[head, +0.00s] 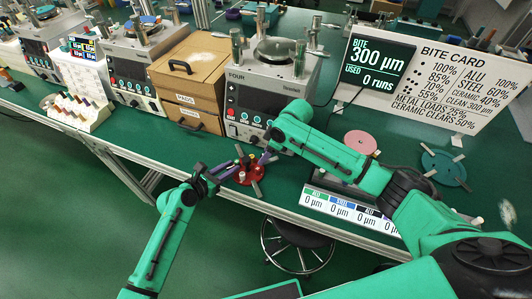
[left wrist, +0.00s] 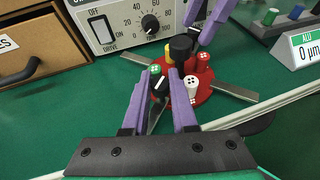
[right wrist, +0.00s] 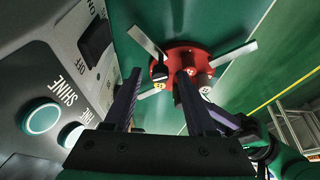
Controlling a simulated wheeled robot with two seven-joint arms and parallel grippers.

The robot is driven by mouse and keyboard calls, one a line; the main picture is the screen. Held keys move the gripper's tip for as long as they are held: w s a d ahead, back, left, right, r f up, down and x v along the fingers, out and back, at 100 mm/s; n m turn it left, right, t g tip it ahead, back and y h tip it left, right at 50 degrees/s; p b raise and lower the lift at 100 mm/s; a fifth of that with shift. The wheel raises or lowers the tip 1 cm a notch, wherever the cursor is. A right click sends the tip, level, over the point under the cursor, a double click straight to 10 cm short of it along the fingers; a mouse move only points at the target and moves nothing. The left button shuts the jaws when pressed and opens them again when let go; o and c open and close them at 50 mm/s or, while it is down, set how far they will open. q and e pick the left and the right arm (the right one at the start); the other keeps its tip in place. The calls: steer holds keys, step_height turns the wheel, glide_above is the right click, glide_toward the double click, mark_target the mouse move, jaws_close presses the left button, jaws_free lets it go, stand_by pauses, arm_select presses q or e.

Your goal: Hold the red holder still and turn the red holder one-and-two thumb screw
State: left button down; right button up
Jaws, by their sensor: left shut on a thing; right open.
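The red holder (head: 245,170) is a round red disc on the green bench, with flat metal arms and several upright pegs with dotted tops. It also shows in the left wrist view (left wrist: 205,98) and the right wrist view (right wrist: 205,52). My left gripper (left wrist: 163,72) is at the holder's near left side, shut on part of it. A black knob with a white line (left wrist: 160,86) shows between its fingers. A taller black knob (left wrist: 181,46) stands beyond. My right gripper (right wrist: 155,85) is open, pointing at the holder from above. The fingers hide part of the pegs.
A grey lapping machine (head: 262,95) stands close behind the holder. Wooden drawers (head: 190,75) are left of it. A tray with labelled blocks (head: 345,212) and a pink disc (head: 360,142) lie to the right. The bench's front edge is close.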

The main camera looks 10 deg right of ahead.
jaws_close()
steer(key=shift+w+d+n+g+y, duration=0.1)
steer(key=shift+n+g+y, duration=0.3)
steer(key=shift+n, duration=1.1)
jaws_free()
steer(key=v, duration=1.2)
steer(key=shift+w, duration=0.15)
arm_select(q)
steer(key=c, duration=0.6)
jaws_free()
